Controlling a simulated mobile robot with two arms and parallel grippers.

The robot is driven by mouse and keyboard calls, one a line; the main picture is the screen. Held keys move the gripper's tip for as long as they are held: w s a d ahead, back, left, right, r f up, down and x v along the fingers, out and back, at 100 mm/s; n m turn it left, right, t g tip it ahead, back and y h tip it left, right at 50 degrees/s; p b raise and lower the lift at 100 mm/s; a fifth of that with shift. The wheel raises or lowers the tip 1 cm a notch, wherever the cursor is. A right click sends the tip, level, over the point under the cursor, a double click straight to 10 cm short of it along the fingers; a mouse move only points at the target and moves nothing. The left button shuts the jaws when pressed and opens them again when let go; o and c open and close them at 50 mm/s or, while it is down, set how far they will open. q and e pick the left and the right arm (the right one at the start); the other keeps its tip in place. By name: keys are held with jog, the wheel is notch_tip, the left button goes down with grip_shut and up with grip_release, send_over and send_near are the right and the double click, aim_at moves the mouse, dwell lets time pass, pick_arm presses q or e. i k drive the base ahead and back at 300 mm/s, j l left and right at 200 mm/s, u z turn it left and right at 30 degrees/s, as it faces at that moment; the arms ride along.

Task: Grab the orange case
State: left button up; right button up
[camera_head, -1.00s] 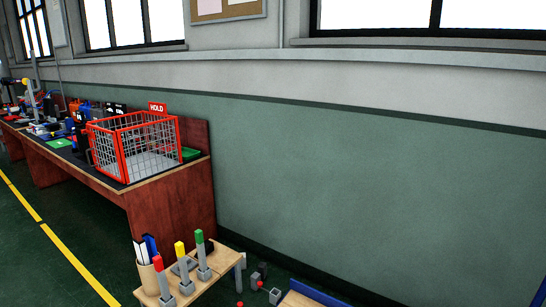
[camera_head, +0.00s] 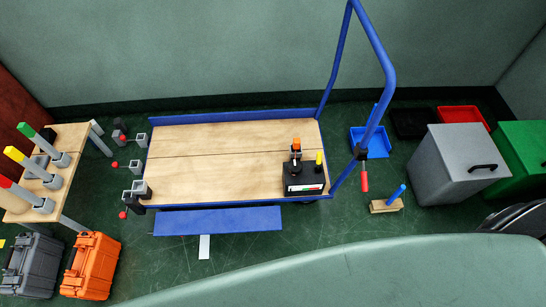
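The orange case (camera_head: 91,266) stands on the green floor at the lower left of the head view. It is upright, with dark latches and a handle on its left side. It is just right of a dark grey case (camera_head: 32,264) of similar shape. Neither of my grippers shows in the head view, so their state is hidden.
A small wooden table (camera_head: 58,194) with colored-top posts stands behind the cases. A blue-framed cart (camera_head: 215,160) carries a black device (camera_head: 304,176). Grey (camera_head: 458,160) and green (camera_head: 522,160) bins stand at right. A pale green curved surface (camera_head: 400,275) fills the front.

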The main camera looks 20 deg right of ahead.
aim_at(90, 270)
jog(key=z, duration=0.15)
jog(key=u, duration=1.95)
jog(key=i+j+z, duration=0.1)
jog(key=z, duration=0.3)
jog(key=i+j+z, duration=0.1)
jog(key=z, duration=0.25)
jog(key=j+z, duration=0.25)
jog(key=z, duration=0.15)
jog(key=i, duration=0.05)
